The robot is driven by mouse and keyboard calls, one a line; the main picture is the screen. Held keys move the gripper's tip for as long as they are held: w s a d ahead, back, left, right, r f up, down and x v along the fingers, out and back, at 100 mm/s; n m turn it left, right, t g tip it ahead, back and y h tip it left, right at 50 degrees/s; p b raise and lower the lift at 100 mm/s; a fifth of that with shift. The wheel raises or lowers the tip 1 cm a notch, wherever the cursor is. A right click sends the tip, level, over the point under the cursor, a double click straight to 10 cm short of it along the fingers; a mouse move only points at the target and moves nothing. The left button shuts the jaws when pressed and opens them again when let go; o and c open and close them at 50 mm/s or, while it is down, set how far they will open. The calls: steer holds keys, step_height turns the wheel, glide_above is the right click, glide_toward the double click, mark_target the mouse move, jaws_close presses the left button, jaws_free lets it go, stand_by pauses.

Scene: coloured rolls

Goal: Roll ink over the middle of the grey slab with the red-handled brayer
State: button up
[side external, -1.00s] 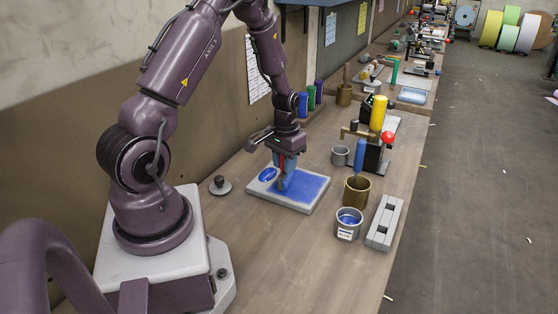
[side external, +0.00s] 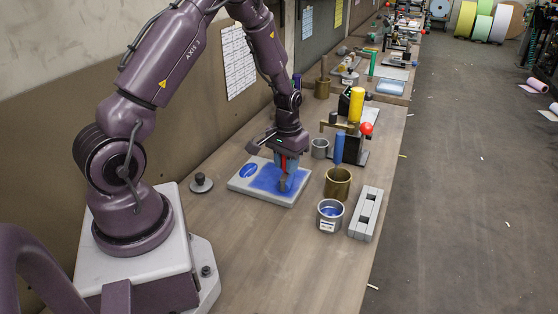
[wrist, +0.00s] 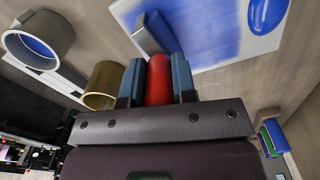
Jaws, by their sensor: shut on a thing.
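The grey slab (side external: 240,184) lies flat on the bench, with a wide blue ink patch (side external: 264,179) over its middle and a separate blue ink blob (side external: 249,170) at its left end. My gripper (side external: 287,163) is shut on the red handle of the brayer (side external: 284,164), above the right part of the patch. In the wrist view the red handle (wrist: 158,80) sits between my two fingers. The brayer's roller end is down at the inked surface; my gripper partly hides it, and I cannot tell whether it touches.
Right of the slab stand a brass pot (side external: 338,185) with a blue-handled tool (side external: 339,148), a grey tin of blue ink (side external: 330,214) and a slotted grey block (side external: 366,213). A knobbed disc (side external: 201,184) lies left. The bench in front of the slab is clear.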

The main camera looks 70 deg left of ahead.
steer(key=shift+w+d+f, duration=0.1)
steer(key=shift+w+d, duration=1)
steer(key=shift+w, duration=0.05)
step_height(320, 180, up, 6)
stand_by(0.5)
steer(key=shift+r, duration=1.55)
